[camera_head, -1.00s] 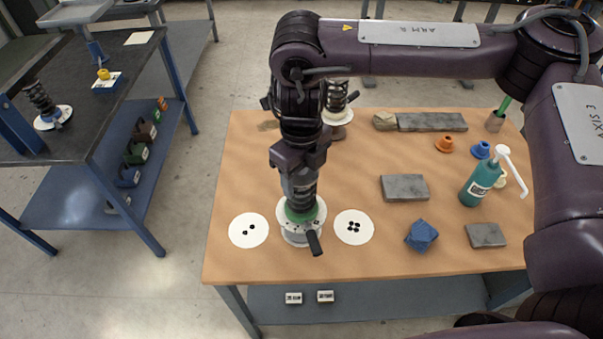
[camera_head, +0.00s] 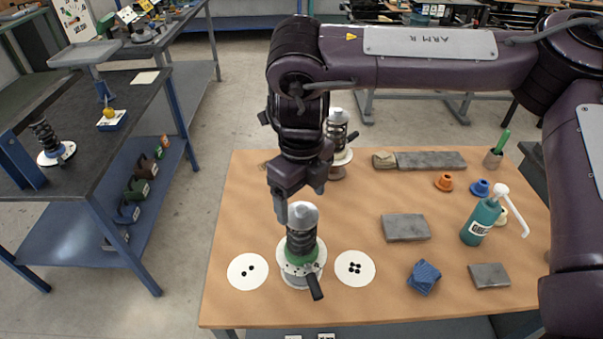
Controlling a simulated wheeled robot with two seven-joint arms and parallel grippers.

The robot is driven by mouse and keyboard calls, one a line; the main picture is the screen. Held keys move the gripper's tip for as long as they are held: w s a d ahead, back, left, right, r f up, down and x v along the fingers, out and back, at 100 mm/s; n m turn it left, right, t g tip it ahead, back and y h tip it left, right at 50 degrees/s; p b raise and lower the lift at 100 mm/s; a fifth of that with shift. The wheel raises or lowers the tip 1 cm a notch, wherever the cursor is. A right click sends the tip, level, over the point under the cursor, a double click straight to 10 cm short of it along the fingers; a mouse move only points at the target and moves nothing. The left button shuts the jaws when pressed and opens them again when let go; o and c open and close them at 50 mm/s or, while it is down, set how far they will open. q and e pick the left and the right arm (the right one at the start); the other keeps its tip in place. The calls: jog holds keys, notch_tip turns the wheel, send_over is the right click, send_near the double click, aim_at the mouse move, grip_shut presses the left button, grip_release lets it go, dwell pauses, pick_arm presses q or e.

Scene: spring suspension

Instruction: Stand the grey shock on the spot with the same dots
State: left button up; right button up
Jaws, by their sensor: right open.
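A shock with a grey cap, dark spring and green collar (camera_head: 302,244) stands upright on a pale round base between two white spots. A black lever juts from its base. A spot under it cannot be seen. The left spot (camera_head: 248,271) has two black dots; the right spot (camera_head: 354,268) has several. My right gripper (camera_head: 299,200) is open, fingers pointing down, just above the cap; contact cannot be told. A second shock with a light grey top (camera_head: 338,128) stands farther back, partly hidden by my right arm. My left gripper is not in view.
Grey blocks (camera_head: 405,228), a teal pump bottle (camera_head: 481,221), a blue bundle (camera_head: 423,277) and orange and blue cups (camera_head: 444,181) occupy the wooden table's right side. A third shock (camera_head: 47,143) stands on the dark bench at left. The wooden table's left part is mostly clear.

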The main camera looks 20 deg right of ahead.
notch_tip(320, 180, up, 6)
jog(key=shift+r, duration=0.1)
dwell(0.6)
